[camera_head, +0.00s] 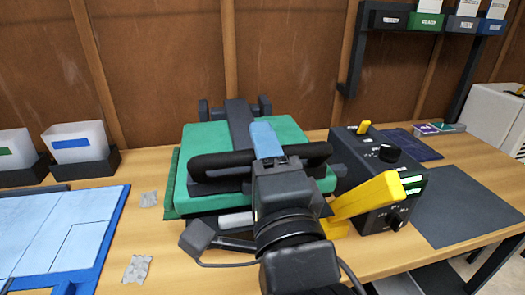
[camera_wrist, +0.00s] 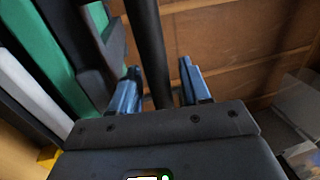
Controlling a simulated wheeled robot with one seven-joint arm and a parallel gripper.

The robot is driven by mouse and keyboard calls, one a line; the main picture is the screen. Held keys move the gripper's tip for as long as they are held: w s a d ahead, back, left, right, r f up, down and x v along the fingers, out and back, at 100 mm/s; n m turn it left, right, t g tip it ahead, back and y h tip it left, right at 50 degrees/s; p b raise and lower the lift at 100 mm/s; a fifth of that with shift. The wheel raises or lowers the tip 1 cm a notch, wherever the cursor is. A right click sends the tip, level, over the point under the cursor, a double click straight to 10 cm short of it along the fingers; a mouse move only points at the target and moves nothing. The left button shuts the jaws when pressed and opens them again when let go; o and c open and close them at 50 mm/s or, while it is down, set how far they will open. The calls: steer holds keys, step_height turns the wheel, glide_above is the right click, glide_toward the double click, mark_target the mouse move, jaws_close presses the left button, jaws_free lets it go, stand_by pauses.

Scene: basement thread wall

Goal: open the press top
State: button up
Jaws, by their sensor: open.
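The press has a green top (camera_head: 205,138) that lies flat over its base, so it looks closed. A black handle bar (camera_head: 222,160) runs across its front. My gripper (camera_head: 266,140) is at the middle of this bar, its arm coming up from the front. In the wrist view, the blue fingertips (camera_wrist: 157,88) stand open on either side of the black bar (camera_wrist: 149,40), with gaps visible. The green top also shows in the wrist view (camera_wrist: 42,55) at the left. My wrist hides the press's front middle.
A black control box (camera_head: 375,170) with knobs stands right of the press, with a yellow lever (camera_head: 368,196) in front. A blue-framed board (camera_head: 118,205) lies left. White bins (camera_head: 78,142) stand behind it. A dark mat (camera_head: 465,205) lies at right. A wooden wall rises behind.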

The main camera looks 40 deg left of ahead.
jaws_close()
stand_by(0.3)
steer(key=shift+r, duration=0.15)
